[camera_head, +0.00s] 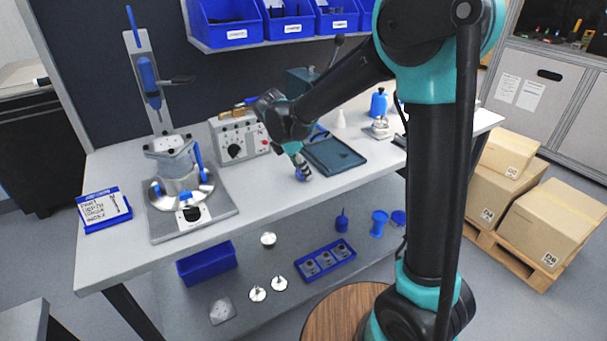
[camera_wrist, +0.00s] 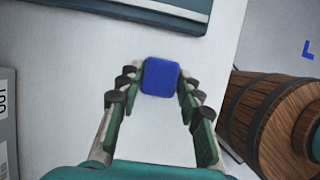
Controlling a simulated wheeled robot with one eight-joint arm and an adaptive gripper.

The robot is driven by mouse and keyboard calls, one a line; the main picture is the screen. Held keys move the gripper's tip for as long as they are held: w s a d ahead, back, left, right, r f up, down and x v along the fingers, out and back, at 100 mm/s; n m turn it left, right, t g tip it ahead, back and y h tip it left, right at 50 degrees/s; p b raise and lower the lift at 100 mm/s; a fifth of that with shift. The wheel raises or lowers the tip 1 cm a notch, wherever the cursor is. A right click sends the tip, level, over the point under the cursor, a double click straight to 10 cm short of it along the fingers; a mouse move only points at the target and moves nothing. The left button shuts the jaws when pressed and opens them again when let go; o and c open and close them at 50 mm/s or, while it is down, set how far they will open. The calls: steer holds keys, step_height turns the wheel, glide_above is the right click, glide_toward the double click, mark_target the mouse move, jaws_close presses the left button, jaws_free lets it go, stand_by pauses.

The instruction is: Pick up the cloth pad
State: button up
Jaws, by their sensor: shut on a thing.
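The cloth pad (camera_wrist: 161,77) is a small blue square with rounded corners. In the wrist view it sits between the fingertips of my gripper (camera_wrist: 160,88), which is shut on it from both sides. In the head view my gripper (camera_head: 301,166) points down near the front edge of the workbench. The blue pad (camera_head: 302,175) shows there at the fingertips, partly hidden by them. It is at or just above the bench top; I cannot tell whether it touches.
A dark teal flat mat (camera_head: 333,156) lies right of my gripper. A grey control box (camera_head: 240,137) stands behind left, and a clamped metal housing (camera_head: 180,172) stands further left. Bare bench (camera_head: 262,185) lies between. A wooden barrel-like stool (camera_wrist: 272,115) stands beyond the bench edge.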

steer(key=shift+r, duration=0.1)
steer(key=shift+c, duration=0.2)
step_height(320, 180, up, 20)
stand_by(0.4)
